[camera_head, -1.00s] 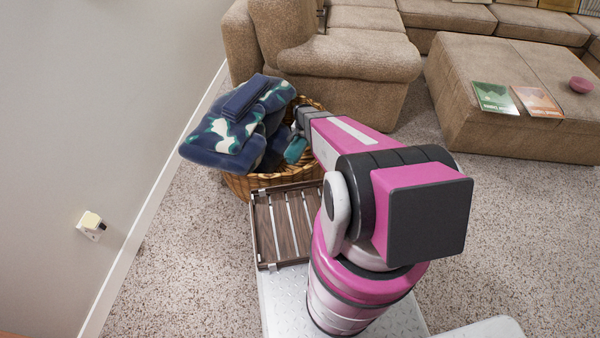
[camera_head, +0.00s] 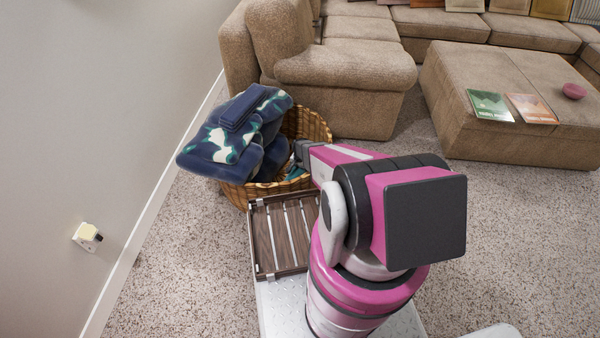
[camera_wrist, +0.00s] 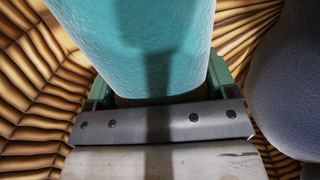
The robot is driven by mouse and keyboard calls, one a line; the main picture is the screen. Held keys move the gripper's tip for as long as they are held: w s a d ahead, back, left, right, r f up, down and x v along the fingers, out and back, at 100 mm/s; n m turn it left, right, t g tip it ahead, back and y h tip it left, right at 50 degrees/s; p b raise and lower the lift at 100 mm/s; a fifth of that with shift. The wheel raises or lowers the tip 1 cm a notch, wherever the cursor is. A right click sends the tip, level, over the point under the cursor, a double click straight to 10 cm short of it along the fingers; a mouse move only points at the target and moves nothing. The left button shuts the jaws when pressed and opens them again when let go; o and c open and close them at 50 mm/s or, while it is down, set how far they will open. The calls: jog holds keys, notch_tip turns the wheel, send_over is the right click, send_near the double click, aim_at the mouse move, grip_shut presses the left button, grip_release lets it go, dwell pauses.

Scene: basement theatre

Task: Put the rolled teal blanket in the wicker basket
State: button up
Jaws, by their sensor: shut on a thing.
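The wicker basket (camera_head: 313,126) stands on the carpet in front of the sofa. The rolled teal blanket (camera_wrist: 140,45) fills the upper middle of the wrist view, between my gripper's fingers (camera_wrist: 155,85). My gripper is shut on it. Basket weave surrounds the roll in the wrist view, so the roll is inside the basket's opening. In the head view my gripper (camera_head: 294,163) is at the basket's right side, and only a small bit of teal shows. Whether the roll touches the basket's bottom cannot be told.
A folded navy, white and green patterned blanket (camera_head: 225,140) overhangs the basket's left side, with a small dark folded item (camera_head: 243,107) on top. A slatted wooden tray (camera_head: 268,252) lies in front of the basket. The sofa (camera_head: 340,75) stands behind, the wall at left.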

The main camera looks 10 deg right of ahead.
jog(key=shift+f, duration=0.85)
jog(key=shift+f, duration=0.2)
jog(key=o, duration=1)
jog(key=shift+r, duration=0.1)
notch_tip(320, 180, up, 12)
jog(key=shift+r, duration=0.1)
jog(key=s+a+r+n, duration=0.1)
jog(key=s+r+n, duration=0.1)
jog(key=s+r, duration=0.5)
jog(key=s+r+n, duration=0.3)
jog(key=s+r, duration=0.4)
jog(key=r, duration=0.8)
jog(key=s+a+r+n, duration=0.1)
jog(key=s+r+n, duration=0.1)
jog(key=s+r, duration=0.6)
notch_tip(320, 180, up, 4)
jog(key=shift+a+r+n, duration=0.1)
jog(key=shift+a+n, duration=0.2)
